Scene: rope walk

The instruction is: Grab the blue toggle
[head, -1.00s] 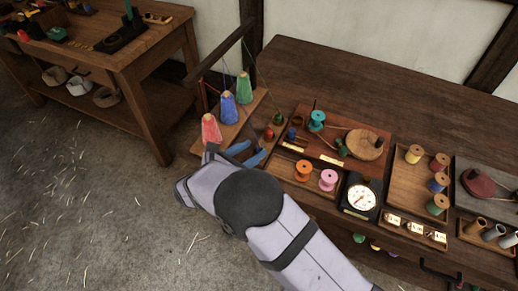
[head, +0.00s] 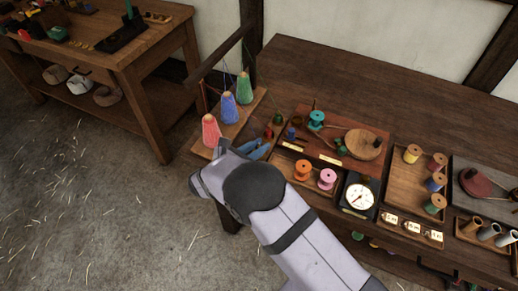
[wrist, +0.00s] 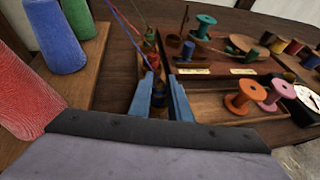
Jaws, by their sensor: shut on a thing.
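The blue toggle (wrist: 158,98) shows dark blue between the two light blue fingers of my gripper (wrist: 161,80) in the wrist view. It stands at the near end of a row, before a red toggle (wrist: 152,61) and a green toggle (wrist: 148,40). My gripper (head: 262,146) is shut on the blue toggle. In the head view the fingers and my wrist hide the blue toggle, while the red toggle (head: 268,132) and green toggle (head: 278,118) show just beyond the fingertips.
Red (head: 211,131), blue (head: 229,108) and green (head: 244,88) yarn cones stand on a wooden board left of my gripper, with strands rising from them. To the right, a tray holds orange (head: 303,171) and pink (head: 327,179) spools, beside a dial (head: 358,197).

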